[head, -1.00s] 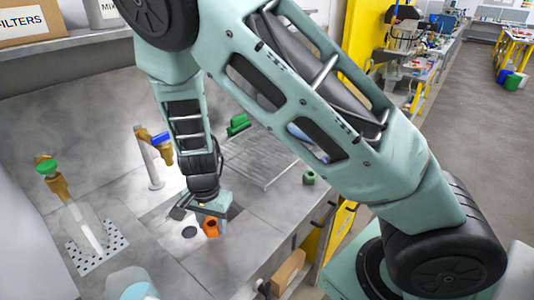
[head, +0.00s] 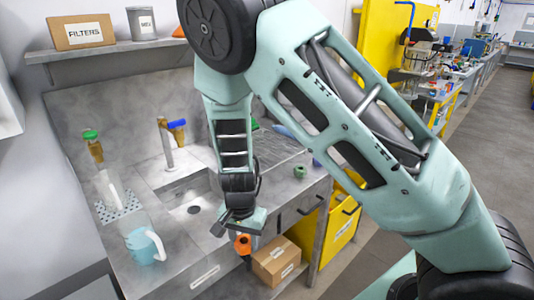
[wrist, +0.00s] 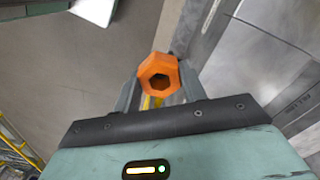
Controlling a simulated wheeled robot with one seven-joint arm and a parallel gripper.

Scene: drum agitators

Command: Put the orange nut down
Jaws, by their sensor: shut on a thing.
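The orange nut (head: 243,244) is a hexagonal ring with a hole through it. In the wrist view the orange nut (wrist: 159,76) sits between the two fingers, its hole facing the camera. My gripper (head: 243,236) points down and is shut on the nut. In the head view the nut appears at the front edge of the counter, over or in front of it; its height there is hard to tell. The fingertips are partly hidden by the nut in the wrist view (wrist: 156,90).
A sink basin (head: 190,206) lies behind the gripper. A green nut (head: 300,171) lies on the counter at the right. A cardboard box (head: 275,262) is below the counter's front, beside yellow drawers (head: 340,222).

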